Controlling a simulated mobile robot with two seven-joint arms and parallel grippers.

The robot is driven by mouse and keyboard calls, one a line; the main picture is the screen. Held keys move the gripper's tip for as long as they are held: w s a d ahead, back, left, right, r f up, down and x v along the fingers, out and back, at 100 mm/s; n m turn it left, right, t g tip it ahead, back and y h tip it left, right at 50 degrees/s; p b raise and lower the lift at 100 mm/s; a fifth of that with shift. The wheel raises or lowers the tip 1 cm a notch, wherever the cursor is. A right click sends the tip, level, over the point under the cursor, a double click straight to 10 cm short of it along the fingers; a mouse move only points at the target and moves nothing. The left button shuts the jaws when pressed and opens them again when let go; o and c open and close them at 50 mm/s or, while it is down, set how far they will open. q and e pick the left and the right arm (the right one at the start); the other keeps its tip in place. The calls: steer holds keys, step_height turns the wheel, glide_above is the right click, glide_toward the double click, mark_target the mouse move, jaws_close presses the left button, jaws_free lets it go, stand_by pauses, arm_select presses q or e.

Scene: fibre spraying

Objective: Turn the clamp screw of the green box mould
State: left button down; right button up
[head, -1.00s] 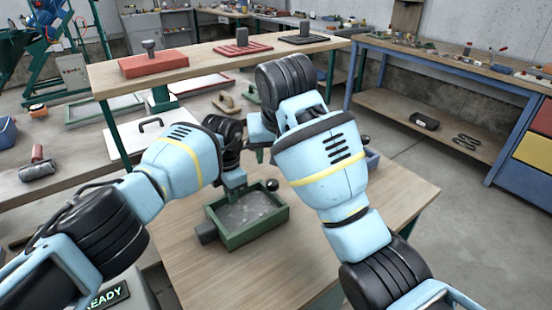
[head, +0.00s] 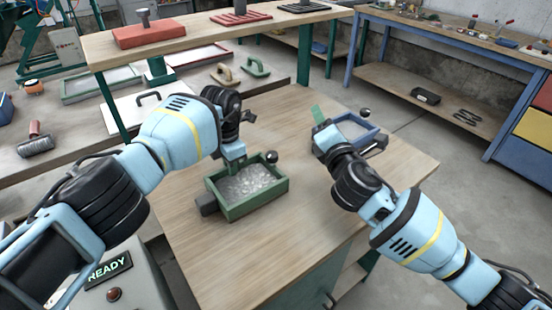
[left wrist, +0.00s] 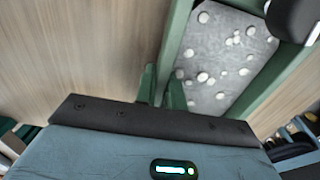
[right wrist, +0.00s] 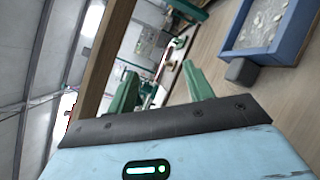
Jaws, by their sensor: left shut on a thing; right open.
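The green box mould (head: 262,208) stands on the wooden table, filled with grey mix and white pebbles. A black ball knob (head: 271,157) stands at its far right corner, and a dark block (head: 207,204) sticks out at its left side. I cannot tell which is the clamp screw. My left gripper (head: 234,167) is shut at the mould's far left edge; its green fingers also show beside the wall in the left wrist view (left wrist: 163,92). What lies between them is mostly hidden. My right gripper (right wrist: 160,88) is open and empty, beside the blue box mould (head: 366,145).
The blue mould has its own black ball knob (head: 365,113) and, in the right wrist view, a grey block (right wrist: 241,70). A raised shelf (head: 190,40) with a red block (head: 148,35) spans the back. The table's front is clear.

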mark_target(275, 160)
steer(key=s+a+f+n+g+y, duration=0.1)
steer(key=s+f+n+y, duration=0.2)
steer(key=n, duration=0.2)
steer(key=s+a+f+n+g+y, duration=0.1)
steer(key=s+f+n+g+y, duration=0.1)
steer(key=n, duration=0.4)
steer(key=s+a+f+n+g+y, duration=0.1)
steer(key=s+a+f+n+y, duration=0.1)
steer(key=s+f+n+y, duration=0.2)
steer(key=shift+s+f+n, duration=0.15)
steer(key=shift+s+n, duration=0.85)
steer(key=shift+s, duration=0.1)
steer(key=x, duration=1.2)
steer(key=shift+f, duration=0.1)
steer(key=c, duration=1)
steer(key=shift+s+a+m+t+h, duration=0.15)
steer(key=shift+m+t+h, duration=0.95)
steer(key=shift+m+h, duration=0.75)
steer(key=shift+h, duration=0.35)
steer(key=shift+n, duration=0.25)
